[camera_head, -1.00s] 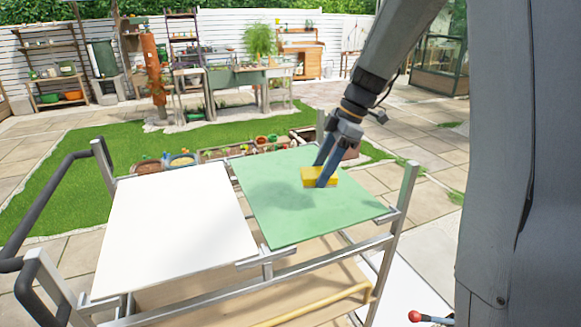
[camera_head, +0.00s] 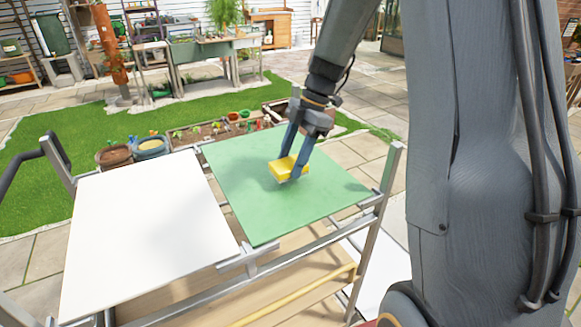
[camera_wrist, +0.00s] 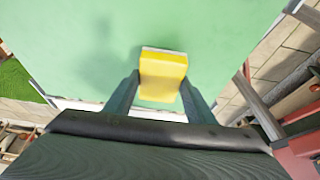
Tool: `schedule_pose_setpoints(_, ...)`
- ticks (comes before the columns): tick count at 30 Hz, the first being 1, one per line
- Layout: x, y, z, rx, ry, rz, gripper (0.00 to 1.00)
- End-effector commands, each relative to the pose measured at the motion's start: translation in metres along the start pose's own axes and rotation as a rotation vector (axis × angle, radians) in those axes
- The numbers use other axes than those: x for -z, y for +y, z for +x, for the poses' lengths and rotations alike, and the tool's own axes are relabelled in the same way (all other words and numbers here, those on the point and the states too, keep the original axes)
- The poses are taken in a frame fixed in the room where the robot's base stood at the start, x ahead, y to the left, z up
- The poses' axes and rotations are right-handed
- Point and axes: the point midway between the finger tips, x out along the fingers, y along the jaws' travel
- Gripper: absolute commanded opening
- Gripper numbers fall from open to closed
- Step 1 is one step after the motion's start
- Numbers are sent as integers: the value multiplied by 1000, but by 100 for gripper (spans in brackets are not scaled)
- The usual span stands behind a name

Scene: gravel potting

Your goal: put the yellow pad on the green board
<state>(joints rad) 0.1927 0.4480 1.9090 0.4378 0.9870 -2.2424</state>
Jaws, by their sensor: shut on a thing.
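The yellow pad (camera_head: 288,168) is a small block with a pale underside. It is held between the fingertips of my gripper (camera_head: 290,160), over the middle of the green board (camera_head: 250,215). In the wrist view the yellow pad (camera_wrist: 162,76) sits between the two fingers of my gripper (camera_wrist: 160,92), with the green board (camera_wrist: 60,35) filling the background. A soft shadow lies on the board left of the pad. I cannot tell whether the pad's underside touches the board or is slightly above it.
A white board (camera_head: 150,235) lies left of the green board on the same metal-framed cart (camera_head: 385,185). A wooden shelf (camera_head: 285,295) is below. Behind the cart stand a planter with small plants (camera_head: 210,132) and tubs (camera_head: 150,147). The rest of the green board is clear.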

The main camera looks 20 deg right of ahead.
Motion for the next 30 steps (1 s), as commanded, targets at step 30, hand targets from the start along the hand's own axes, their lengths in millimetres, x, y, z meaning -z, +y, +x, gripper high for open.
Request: schedule_pose_setpoints(30,-13,0,31,0,0,1,68)
